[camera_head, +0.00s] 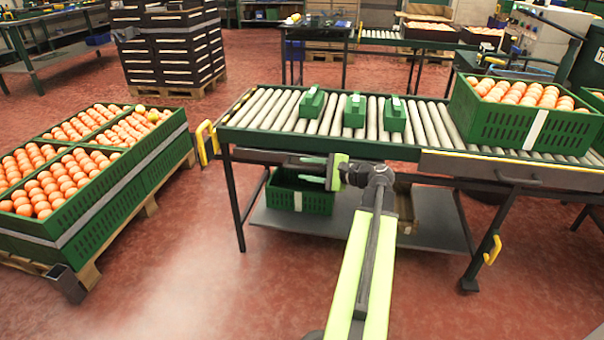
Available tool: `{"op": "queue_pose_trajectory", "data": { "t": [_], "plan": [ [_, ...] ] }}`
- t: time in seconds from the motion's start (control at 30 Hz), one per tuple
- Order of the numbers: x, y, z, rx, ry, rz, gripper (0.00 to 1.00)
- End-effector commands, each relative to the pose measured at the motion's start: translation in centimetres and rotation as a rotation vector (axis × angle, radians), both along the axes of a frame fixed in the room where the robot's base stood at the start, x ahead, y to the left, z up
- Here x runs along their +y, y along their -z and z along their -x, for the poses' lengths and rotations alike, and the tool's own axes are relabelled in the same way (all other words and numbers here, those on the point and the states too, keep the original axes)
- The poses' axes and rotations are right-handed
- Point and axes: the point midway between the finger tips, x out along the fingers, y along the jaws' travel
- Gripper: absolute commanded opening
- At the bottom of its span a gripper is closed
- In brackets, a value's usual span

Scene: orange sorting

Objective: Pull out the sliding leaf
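The sliding leaf appears to be the long grey panel (450,165) under the front edge of the roller conveyor, at the right. A dark bar handle (518,181) is on its front. My gripper (308,170) is left of the panel, in front of the conveyor's left half and below its rail. The panel's depth under the rollers is hidden.
The roller conveyor (430,122) carries small green boxes (355,111) and a green crate of oranges (500,122). An empty-looking green crate (315,200) sits on the lower shelf (260,220). Full orange crates (100,215) stand at left. Red floor is clear in front.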

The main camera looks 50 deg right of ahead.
Motion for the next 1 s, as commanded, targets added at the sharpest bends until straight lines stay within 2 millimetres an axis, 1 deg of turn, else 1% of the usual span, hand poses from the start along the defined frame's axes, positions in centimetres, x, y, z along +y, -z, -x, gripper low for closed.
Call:
{"op": "queue_pose_trajectory", "data": {
  "t": [0.03,0.17,0.43,0.47,0.73,0.77,1.0],
  "plan": [
    [0.1,0.3,-0.7,0.000,-0.001,0.000,0.38],
    [0.4,0.4,-1.7,0.000,0.000,0.000,0.38],
    [0.4,0.4,-1.8,0.000,0.001,0.000,0.38],
    [0.4,0.4,-1.8,0.000,0.001,0.000,0.36],
    [0.4,0.4,-1.8,0.000,0.001,0.000,0.01],
    [0.4,0.4,-1.8,0.000,0.001,0.000,0.00],
    [0.4,0.4,-1.7,0.001,0.002,0.001,0.00]
  ]
}}
